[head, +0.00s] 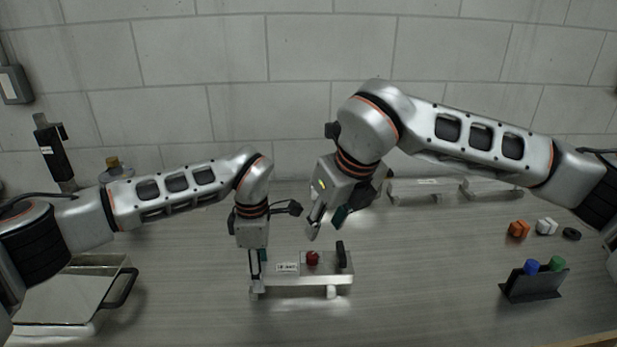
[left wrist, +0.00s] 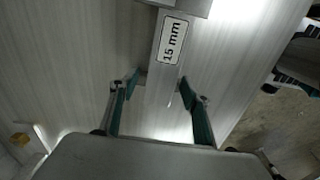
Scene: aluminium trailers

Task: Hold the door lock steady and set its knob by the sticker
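The door lock is a pale metal bar (head: 325,279) on short feet on the table. It carries a small red knob (head: 312,257), an upright black part (head: 343,255) at its right end and a white sticker (head: 287,267). In the left wrist view the sticker (left wrist: 174,40) reads "15 mm". My left gripper (head: 256,284) is low at the lock's left end. My right gripper (head: 326,228) is open and empty, above and behind the knob.
A black holder (head: 532,286) with blue and green knobs stands at the right. Orange (head: 518,229) and white (head: 546,226) knobs and a black ring (head: 571,233) lie behind it. A tray with a black handle (head: 122,288) is at the left. Metal pieces (head: 425,188) lie at the back.

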